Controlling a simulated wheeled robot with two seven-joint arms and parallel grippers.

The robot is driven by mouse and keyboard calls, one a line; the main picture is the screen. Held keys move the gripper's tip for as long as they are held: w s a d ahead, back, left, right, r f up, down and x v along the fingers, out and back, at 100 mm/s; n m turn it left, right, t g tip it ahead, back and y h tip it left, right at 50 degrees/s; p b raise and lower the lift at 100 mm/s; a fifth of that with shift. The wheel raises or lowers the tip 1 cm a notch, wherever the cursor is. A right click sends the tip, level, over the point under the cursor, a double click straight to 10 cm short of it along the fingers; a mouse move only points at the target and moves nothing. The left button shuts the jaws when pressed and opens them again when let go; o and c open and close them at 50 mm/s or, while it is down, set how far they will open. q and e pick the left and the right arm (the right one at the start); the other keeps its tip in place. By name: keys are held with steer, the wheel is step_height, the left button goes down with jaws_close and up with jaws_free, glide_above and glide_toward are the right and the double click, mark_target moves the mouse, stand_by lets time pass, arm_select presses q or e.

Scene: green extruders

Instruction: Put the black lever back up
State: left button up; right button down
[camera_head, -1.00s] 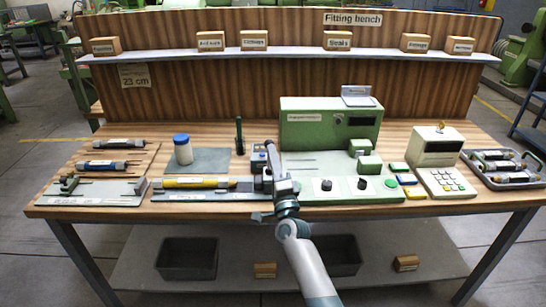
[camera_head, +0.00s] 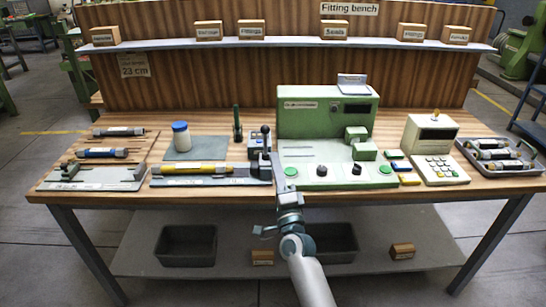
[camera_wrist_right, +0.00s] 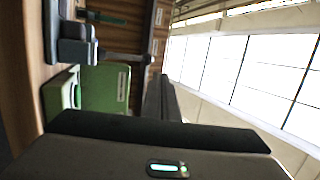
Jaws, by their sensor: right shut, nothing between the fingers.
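The black lever (camera_head: 266,140) stands upright in the head view, its round knob on top, left of the green machine (camera_head: 325,112). Its lower end is partly hidden by my right gripper (camera_head: 276,160). In the right wrist view, turned on its side, a dark bar that looks like the lever (camera_wrist_right: 125,57) points right, beside the green machine (camera_wrist_right: 105,88). My right gripper (camera_wrist_right: 163,98) is shut and empty, just in front and to the right of the lever; I cannot tell whether they touch. My left gripper is not in view.
A fixture with a yellow tube (camera_head: 195,168) lies left of the lever. A white bottle with a blue cap (camera_head: 181,137) and an upright green-and-black tool (camera_head: 237,125) stand behind it. Control knobs, a keypad device (camera_head: 440,170) and a grey tray (camera_head: 500,155) are to the right.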

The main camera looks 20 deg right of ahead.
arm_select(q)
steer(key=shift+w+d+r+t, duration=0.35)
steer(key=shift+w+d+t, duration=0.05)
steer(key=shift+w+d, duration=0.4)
arm_select(e)
steer(key=v, duration=0.2)
steer(key=r+v, duration=0.1)
steer(key=v, duration=0.1)
steer(key=shift+s, duration=0.2)
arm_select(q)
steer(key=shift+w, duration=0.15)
arm_select(e)
steer(key=shift+f, duration=0.1)
steer(key=shift+f, duration=0.1)
